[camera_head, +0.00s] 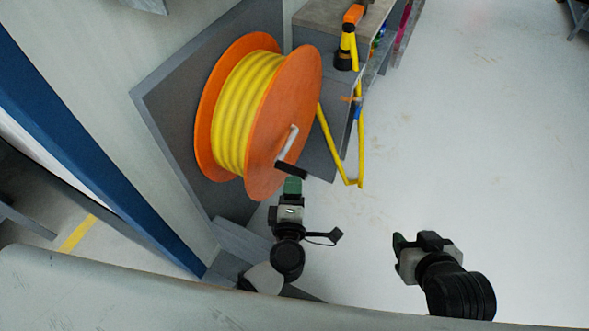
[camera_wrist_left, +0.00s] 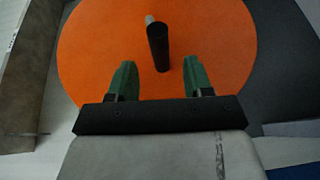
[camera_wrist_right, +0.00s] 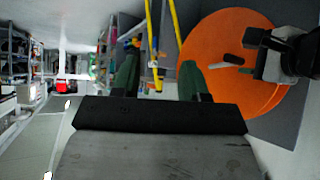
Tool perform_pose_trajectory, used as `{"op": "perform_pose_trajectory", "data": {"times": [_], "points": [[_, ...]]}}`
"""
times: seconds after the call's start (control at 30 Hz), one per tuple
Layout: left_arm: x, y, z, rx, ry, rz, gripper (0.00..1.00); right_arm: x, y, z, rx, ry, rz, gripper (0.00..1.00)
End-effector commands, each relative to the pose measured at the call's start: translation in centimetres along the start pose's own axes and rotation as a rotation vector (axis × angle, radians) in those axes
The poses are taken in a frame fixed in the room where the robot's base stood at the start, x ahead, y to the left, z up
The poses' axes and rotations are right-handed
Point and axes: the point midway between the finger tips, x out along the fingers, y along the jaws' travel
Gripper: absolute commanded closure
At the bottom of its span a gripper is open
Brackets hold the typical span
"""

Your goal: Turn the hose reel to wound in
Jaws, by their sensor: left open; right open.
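The hose reel (camera_head: 285,110) has orange side discs with yellow hose wound between them, mounted on a grey panel. Its crank has a pale arm and a black handle (camera_head: 290,170) on the near disc. In the left wrist view the black handle (camera_wrist_left: 158,47) stands between and beyond the green fingertips. My left gripper (camera_head: 292,186) is open and empty, just below the handle, apparently not touching it. My right gripper (camera_head: 415,240) is open and empty, off to the right over the floor. The right wrist view shows the reel (camera_wrist_right: 222,62) at its right side.
A yellow hose length (camera_head: 340,150) hangs down right of the reel. A grey bench (camera_head: 325,30) with a yellow-and-orange nozzle (camera_head: 348,40) stands behind it. A blue post (camera_head: 100,150) is at the left. The floor at the right is clear.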

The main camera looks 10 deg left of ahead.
Motion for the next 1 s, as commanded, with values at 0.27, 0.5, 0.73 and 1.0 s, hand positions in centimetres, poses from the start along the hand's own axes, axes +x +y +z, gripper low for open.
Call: {"op": "perform_pose_trajectory", "data": {"times": [0.27, 0.5, 0.73, 1.0], "points": [[4.8, -0.1, 0.0, 0.002, -0.001, 0.003, 0.49, 0.7, -0.6, -3.2, -0.002, 0.227, -0.014, 0.56], [6.2, 0.0, 0.0, 0.002, -0.001, 0.001, 0.49, 0.5, -0.8, -4.5, -0.003, 0.311, -0.019, 0.56], [6.2, 0.0, 0.0, 0.002, -0.001, 0.001, 0.49, 0.5, -0.8, -4.5, -0.003, 0.313, -0.019, 0.56], [6.2, 0.0, 0.0, 0.002, -0.001, 0.001, 0.91, 0.5, -0.8, -4.5, -0.003, 0.311, -0.019, 0.56]]}}
